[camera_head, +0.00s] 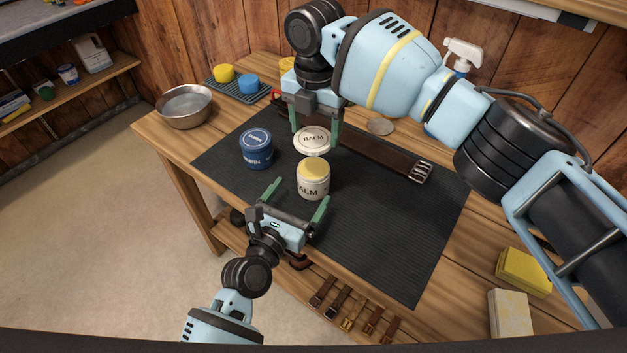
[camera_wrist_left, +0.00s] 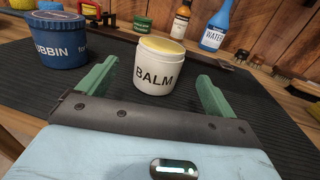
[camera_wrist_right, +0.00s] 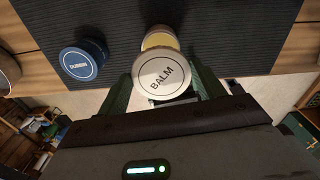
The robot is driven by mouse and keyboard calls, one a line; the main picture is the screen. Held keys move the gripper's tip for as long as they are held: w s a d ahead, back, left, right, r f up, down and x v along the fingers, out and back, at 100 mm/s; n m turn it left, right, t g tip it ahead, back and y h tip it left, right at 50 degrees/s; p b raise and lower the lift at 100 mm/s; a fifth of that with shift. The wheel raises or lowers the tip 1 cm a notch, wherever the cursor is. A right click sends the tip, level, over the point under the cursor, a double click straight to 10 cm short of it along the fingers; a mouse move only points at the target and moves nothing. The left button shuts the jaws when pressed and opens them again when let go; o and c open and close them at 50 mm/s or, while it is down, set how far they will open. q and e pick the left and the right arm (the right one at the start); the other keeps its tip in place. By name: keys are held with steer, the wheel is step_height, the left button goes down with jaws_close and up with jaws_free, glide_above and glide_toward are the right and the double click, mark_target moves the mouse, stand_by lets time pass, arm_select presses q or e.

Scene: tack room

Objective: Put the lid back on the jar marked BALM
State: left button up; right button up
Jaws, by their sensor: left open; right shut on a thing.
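The BALM jar (camera_head: 313,187) stands upright and open on the dark mat, its yellow contents showing at the top. In the left wrist view the jar (camera_wrist_left: 153,76) faces me with its label. My right gripper (camera_head: 315,137) is shut on the white lid marked BALM (camera_head: 312,141). It holds the lid above the mat, a little behind the jar in the head view. In the right wrist view the lid (camera_wrist_right: 162,74) covers part of the jar (camera_wrist_right: 160,39). My left gripper (camera_head: 297,197) is open and empty, low in front of the jar, its fingers spread wider than the jar.
A closed blue DUBBIN jar (camera_head: 256,150) stands left of the BALM jar. A brown strap (camera_head: 390,158) lies behind. A metal bowl (camera_head: 185,106) is at the far left, and yellow sponges (camera_head: 523,271) are at the right. The mat (camera_head: 400,235) is clear at the front right.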

arm_select(q)
steer(key=x, duration=0.9)
steer(key=c, duration=1.5)
steer(key=shift+o, duration=0.2)
arm_select(e)
glide_above(315, 165)
steer(key=shift+f, duration=2.5)
arm_select(q)
steer(key=shift+f, duration=0.1)
arm_select(e)
steer(key=shift+f, duration=0.1)
steer(key=shift+f, duration=0.8)
steer(key=shift+f, duration=0.55)
